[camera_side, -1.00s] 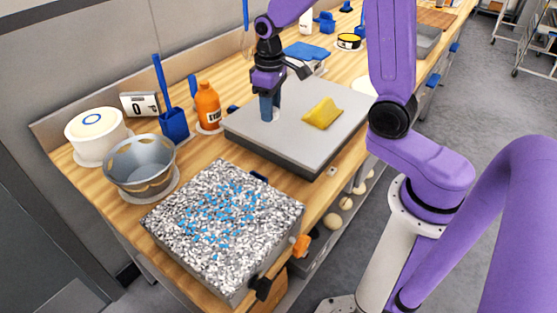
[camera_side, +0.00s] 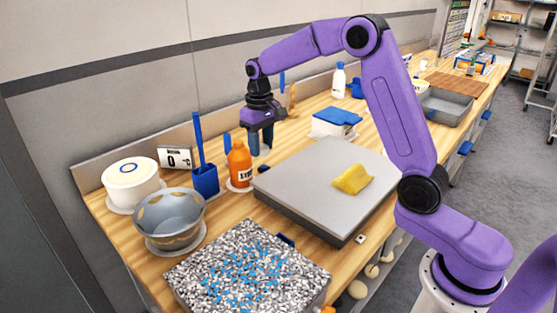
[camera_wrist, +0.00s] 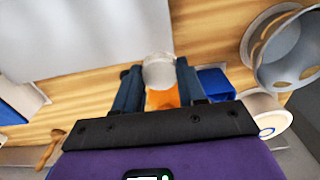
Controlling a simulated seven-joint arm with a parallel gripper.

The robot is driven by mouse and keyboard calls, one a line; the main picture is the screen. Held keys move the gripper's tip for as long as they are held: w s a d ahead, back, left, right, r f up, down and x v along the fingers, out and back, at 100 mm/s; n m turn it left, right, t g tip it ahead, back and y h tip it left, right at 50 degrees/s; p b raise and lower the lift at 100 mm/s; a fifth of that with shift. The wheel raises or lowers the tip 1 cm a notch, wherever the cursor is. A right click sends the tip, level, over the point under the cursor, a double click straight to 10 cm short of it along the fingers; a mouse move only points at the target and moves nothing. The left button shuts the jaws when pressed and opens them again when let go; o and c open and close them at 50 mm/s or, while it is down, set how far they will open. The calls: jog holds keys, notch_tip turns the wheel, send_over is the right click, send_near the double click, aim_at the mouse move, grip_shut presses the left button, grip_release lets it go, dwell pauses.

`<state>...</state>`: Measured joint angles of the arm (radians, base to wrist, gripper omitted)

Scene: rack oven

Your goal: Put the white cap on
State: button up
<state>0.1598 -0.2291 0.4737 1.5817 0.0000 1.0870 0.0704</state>
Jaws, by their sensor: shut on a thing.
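My gripper (camera_side: 260,151) is shut on the white cap (camera_wrist: 159,70), which shows pale between the fingertips in the wrist view. In the side view only a small part of the cap shows at the fingertips. An orange bottle (camera_side: 239,168) with a dark-lettered white label stands upright on a pale round base on the bench. Its narrow top is bare orange. The gripper is just right of the bottle in the side view. In the wrist view the orange bottle (camera_wrist: 163,99) shows partly hidden beyond the cap and between the fingers.
A grey plate (camera_side: 325,180) bearing a yellow cloth (camera_side: 353,179) lies to the right. A blue holder (camera_side: 205,180), metal bowl (camera_side: 169,218) and white round tub (camera_side: 131,181) stand left of the bottle. A speckled tray (camera_side: 250,280) is in front. A blue-lidded box (camera_side: 336,122) is behind.

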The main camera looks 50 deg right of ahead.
send_near(238, 141)
jog(key=s+f, duration=0.2)
jog(key=shift+w+r, duration=0.85)
jog(key=shift+r, duration=0.25)
jog(key=shift+f, duration=0.1)
jog(key=shift+f, duration=2.75)
jog(key=shift+f, duration=1.25)
jog(key=o, duration=1.1)
jog(key=shift+f, duration=0.1)
